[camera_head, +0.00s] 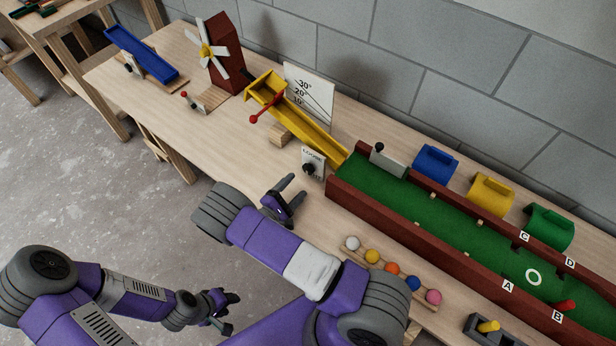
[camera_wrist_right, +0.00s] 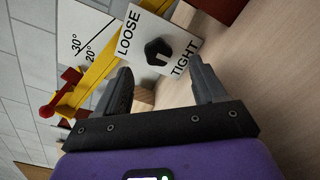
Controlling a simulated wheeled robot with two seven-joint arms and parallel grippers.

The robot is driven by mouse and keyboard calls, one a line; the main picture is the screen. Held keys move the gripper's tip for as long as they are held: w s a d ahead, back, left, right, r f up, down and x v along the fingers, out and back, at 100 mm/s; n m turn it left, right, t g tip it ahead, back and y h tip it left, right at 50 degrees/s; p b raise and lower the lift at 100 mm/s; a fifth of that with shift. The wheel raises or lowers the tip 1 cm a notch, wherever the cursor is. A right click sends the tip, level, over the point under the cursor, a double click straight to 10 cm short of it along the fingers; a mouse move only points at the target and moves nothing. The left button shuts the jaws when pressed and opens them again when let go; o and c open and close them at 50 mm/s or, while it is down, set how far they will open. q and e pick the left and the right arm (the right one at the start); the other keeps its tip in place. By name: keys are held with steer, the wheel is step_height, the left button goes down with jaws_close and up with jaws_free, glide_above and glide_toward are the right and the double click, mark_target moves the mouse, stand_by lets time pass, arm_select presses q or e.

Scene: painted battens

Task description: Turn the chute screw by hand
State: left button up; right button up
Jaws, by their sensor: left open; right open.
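The chute screw is a black knob (camera_head: 308,169) on a small white plate (camera_head: 315,158) beside the lower end of the yellow chute (camera_head: 312,124). In the right wrist view the knob (camera_wrist_right: 158,52) sits on the white plate (camera_wrist_right: 180,30), marked LOOSE and TIGHT. My right gripper (camera_head: 292,196) is open and empty, a little in front of the knob and apart from it. In the right wrist view its fingers (camera_wrist_right: 160,88) stand either side with the knob just beyond them. My left gripper (camera_head: 228,312) is open and empty, low over the floor, away from the table.
An angle board (camera_head: 310,90) stands behind the chute. A red-handled lever (camera_head: 266,113) crosses it. A green lane (camera_head: 440,215) with red-brown walls lies right of the plate. Several coloured balls (camera_head: 392,268) sit on a rack in front. A windmill (camera_head: 222,55) stands farther left.

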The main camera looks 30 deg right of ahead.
mark_target(308, 171)
steer(key=shift+w+d, duration=0.3)
steer(key=b+x, duration=0.1)
steer(key=x, duration=0.5)
steer(key=shift+w+d+r, duration=0.15)
steer(key=shift+d, duration=0.15)
steer(key=shift+c, duration=0.5)
steer(key=c, duration=1)
